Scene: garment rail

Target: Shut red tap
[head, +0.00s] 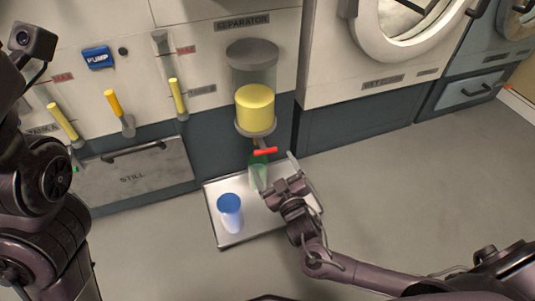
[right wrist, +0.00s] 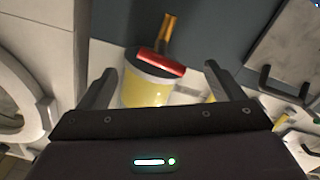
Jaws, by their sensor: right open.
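The red tap (head: 265,151) is a short red bar handle below the separator (head: 255,108), a clear cylinder with yellow contents. In the right wrist view the red tap (right wrist: 161,62) lies crosswise between the fingertips, on an orange-brown stem. My right gripper (head: 273,161) is open just in front of the tap; its spread fingers (right wrist: 160,72) flank the handle without visible contact. A translucent green container (head: 257,174) stands under the tap, partly hidden by a finger. My left arm shows at the left edge, but its gripper jaws do not show.
A metal tray (head: 238,239) on the floor bears the green container and a blue-topped cup (head: 230,212). A round-door machine (head: 400,50) stands at right. The floor at right is clear.

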